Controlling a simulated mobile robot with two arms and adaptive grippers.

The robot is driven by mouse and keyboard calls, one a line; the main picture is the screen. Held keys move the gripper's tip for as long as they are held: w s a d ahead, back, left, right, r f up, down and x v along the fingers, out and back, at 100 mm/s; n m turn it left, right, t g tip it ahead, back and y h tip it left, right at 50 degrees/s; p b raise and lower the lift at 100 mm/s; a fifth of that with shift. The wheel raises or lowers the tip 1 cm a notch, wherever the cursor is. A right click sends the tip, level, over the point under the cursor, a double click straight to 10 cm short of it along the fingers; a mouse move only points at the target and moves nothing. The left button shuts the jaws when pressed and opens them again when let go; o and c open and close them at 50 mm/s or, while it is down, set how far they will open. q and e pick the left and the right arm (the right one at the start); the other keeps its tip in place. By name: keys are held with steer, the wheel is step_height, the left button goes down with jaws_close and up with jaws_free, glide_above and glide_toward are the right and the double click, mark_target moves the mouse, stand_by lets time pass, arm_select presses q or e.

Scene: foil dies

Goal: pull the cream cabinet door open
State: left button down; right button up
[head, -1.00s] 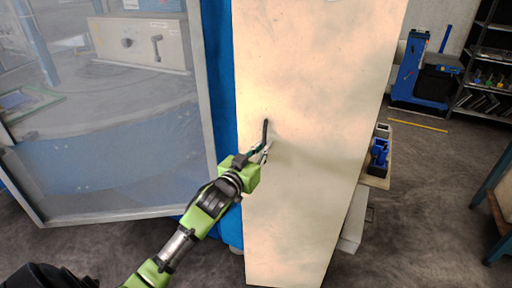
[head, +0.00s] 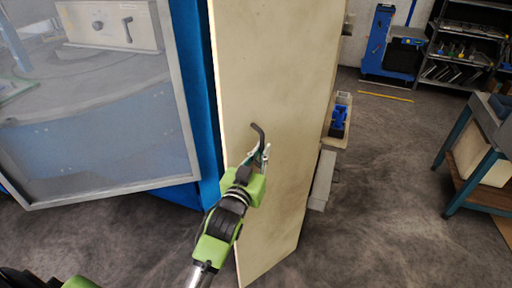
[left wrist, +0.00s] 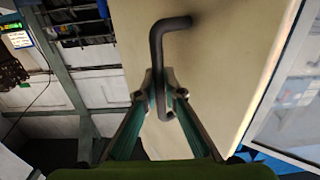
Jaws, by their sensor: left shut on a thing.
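The cream cabinet door (head: 275,80) stands tall in the middle of the head view, turned at an angle to me. It also fills the middle of the left wrist view (left wrist: 220,60). Its dark bent bar handle (head: 259,132) sticks out from the face. In the left wrist view, the handle (left wrist: 157,45) runs down between the fingertips. My left gripper (head: 260,157) is shut on the handle's lower part; its green fingers (left wrist: 161,95) press it from both sides. My right gripper does not show.
A blue cabinet with a framed clear panel (head: 100,140) stands left of the door. Right of the door is a low shelf with a blue item (head: 338,120). A workbench (head: 480,150) stands far right, a rack (head: 465,50) behind. The floor between is clear.

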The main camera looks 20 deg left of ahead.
arm_select(q)
steer(key=shift+s+d+r+n+y, duration=0.1)
steer(key=shift+s+d+n+y, duration=0.1)
steer(key=shift+d, duration=0.25)
steer(key=shift+s+d+r+n+y, duration=0.1)
steer(key=shift+d+y, duration=0.1)
steer(key=shift+d, duration=0.25)
steer(key=c, duration=2.2)
jaws_free()
steer(key=shift+f, duration=0.1)
steer(key=shift+o, duration=0.2)
steer(key=shift+w, duration=0.1)
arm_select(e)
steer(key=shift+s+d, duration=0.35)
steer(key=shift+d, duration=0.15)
